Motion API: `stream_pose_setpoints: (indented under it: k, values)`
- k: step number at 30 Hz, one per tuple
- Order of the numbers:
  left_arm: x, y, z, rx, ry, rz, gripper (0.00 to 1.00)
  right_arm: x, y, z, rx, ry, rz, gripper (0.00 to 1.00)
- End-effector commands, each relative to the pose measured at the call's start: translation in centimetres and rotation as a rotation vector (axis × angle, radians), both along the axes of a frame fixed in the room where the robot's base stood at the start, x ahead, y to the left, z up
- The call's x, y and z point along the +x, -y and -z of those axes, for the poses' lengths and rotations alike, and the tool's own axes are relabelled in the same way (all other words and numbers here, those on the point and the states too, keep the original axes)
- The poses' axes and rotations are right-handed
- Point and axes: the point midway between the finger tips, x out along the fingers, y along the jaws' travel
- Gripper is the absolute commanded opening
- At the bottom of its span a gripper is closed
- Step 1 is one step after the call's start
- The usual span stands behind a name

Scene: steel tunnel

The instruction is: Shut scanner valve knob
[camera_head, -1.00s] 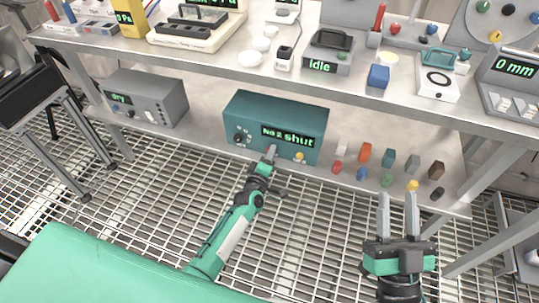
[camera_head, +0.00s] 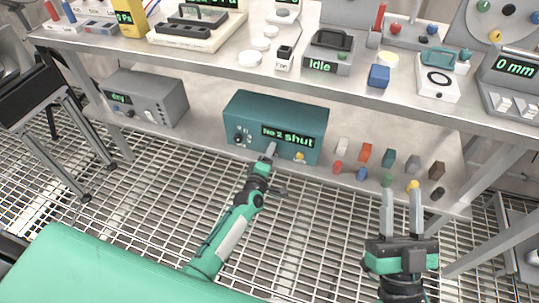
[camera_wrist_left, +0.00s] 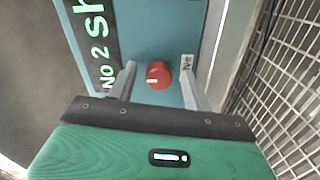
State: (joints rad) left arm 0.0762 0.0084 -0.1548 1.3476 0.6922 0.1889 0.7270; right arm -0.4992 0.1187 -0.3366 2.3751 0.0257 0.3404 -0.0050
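The scanner is a teal box (camera_head: 240,110) on the lower shelf, and its green display (camera_head: 287,137) reads "No 2 shut". In the left wrist view a round red knob (camera_wrist_left: 158,75) with a white mark sits on its teal face, beside the display. My left gripper (camera_head: 272,148) is at the front of the box. In the left wrist view its fingers (camera_wrist_left: 158,82) are apart on either side of the knob, with a gap at each side. In the head view the gripper hides the red knob. My right gripper (camera_head: 401,196) is open and empty, in front of the shelf's right part.
A grey box (camera_head: 148,98) reading "dry" stands left on the lower shelf. Several small coloured blocks (camera_head: 365,153) and pegs stand right of the scanner. The upper bench (camera_head: 215,75) overhangs the shelf and carries instruments. Free room lies over the grating floor (camera_head: 310,230).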

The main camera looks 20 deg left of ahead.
Motion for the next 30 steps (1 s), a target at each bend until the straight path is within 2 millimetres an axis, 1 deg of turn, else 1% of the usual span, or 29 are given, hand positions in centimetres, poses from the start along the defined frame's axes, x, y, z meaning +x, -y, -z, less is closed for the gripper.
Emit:
stream_pose_setpoints:
  k: [7, 10, 11, 12, 14, 18, 24, 30]
  values:
    - [-0.1, 0.0, 0.0, 0.001, 0.000, 0.000, 0.50, -0.1, 0.0, 0.2, 0.002, -0.009, 0.001, 0.36]
    - [-0.7, 0.0, 0.0, 0.001, -0.001, 0.001, 0.50, -0.1, -0.1, 0.5, -0.002, -0.030, -0.001, 0.36]
    - [-1.1, 0.0, 0.0, 0.001, -0.002, 0.001, 0.50, 0.0, -0.2, 1.0, -0.008, -0.054, -0.004, 0.36]
    - [-1.6, 0.0, -0.1, 0.001, -0.001, 0.000, 0.50, 0.1, -0.4, 1.7, -0.018, -0.093, -0.010, 0.36]
    - [-2.5, -0.1, -0.1, 0.001, -0.002, 0.001, 0.50, 0.3, -0.8, 2.6, -0.031, -0.145, -0.019, 0.36]
    - [-5.4, -0.2, -0.1, 0.001, -0.003, 0.001, 0.50, 0.4, -1.5, 5.0, -0.063, -0.281, -0.042, 0.36]
    - [-9.5, -0.3, 0.0, 0.002, -0.003, 0.000, 0.50, -0.1, -2.6, 8.4, -0.107, -0.458, -0.074, 0.36]
    - [-12.5, -0.4, 0.0, 0.002, -0.001, 0.001, 0.50, -0.8, -3.2, 10.8, -0.137, -0.574, -0.097, 0.36]
